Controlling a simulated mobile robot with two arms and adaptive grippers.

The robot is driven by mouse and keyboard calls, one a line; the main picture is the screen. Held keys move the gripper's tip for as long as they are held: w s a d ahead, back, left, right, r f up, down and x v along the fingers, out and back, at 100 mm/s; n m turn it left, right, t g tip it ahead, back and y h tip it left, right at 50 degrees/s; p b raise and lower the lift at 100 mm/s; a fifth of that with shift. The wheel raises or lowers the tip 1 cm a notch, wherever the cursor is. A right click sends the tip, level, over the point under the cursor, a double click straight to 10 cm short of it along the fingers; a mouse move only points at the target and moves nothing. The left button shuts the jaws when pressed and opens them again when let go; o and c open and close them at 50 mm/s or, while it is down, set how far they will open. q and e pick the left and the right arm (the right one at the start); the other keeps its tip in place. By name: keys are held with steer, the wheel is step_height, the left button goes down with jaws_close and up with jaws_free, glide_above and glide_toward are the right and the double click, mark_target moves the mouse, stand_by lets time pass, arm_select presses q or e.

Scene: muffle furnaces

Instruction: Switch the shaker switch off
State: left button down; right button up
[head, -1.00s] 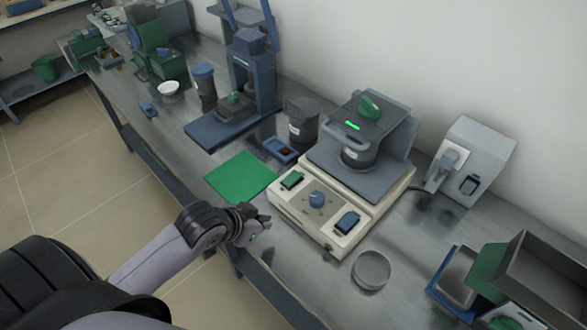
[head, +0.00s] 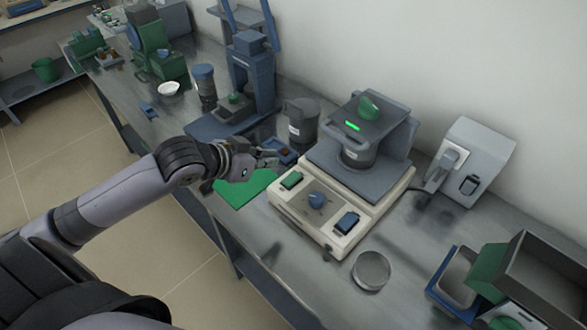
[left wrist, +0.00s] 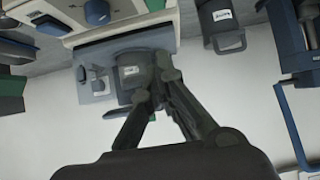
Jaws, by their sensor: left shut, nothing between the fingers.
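The shaker (head: 325,222) is a cream box on the bench, with a grey platform holding a dark labelled jar (head: 358,152). Its front panel has a green rocker switch (head: 291,180) at left, a blue knob (head: 317,200) in the middle and a blue rocker switch (head: 347,222) at right. In the left wrist view the panel appears at the top edge, with the knob (left wrist: 97,12) and the blue switch (left wrist: 46,25). My left gripper (head: 272,158) is shut and empty, left of and apart from the green switch. Its fingers (left wrist: 161,62) show in the wrist view. My right gripper is out of view.
A green mat (head: 243,189) lies under my left wrist. A blue tray (head: 281,151) and a grey jug (head: 301,120) stand behind the gripper. A round dish (head: 371,270) sits in front of the shaker. A grey box (head: 474,160) stands at right.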

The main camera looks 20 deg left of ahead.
arm_select(q)
steer(key=p, duration=0.2)
glide_above(294, 179)
steer(key=f, duration=0.5)
steer(key=shift+s+f, duration=0.2)
steer(key=shift+f, duration=0.15)
step_height(294, 179, down, 3)
steer(key=shift+w+r, duration=0.1)
steer(key=shift+r, duration=0.05)
steer(key=shift+f, duration=0.7)
steer(key=shift+w+r+g+p, duration=0.1)
steer(key=shift+w+g+p, duration=0.25)
steer(key=shift+p, duration=0.9)
steer(key=shift+s+f+b, duration=0.1)
steer(key=shift+f+b, duration=0.25)
steer(key=shift+f, duration=0.1)
steer(key=shift+s, duration=0.1)
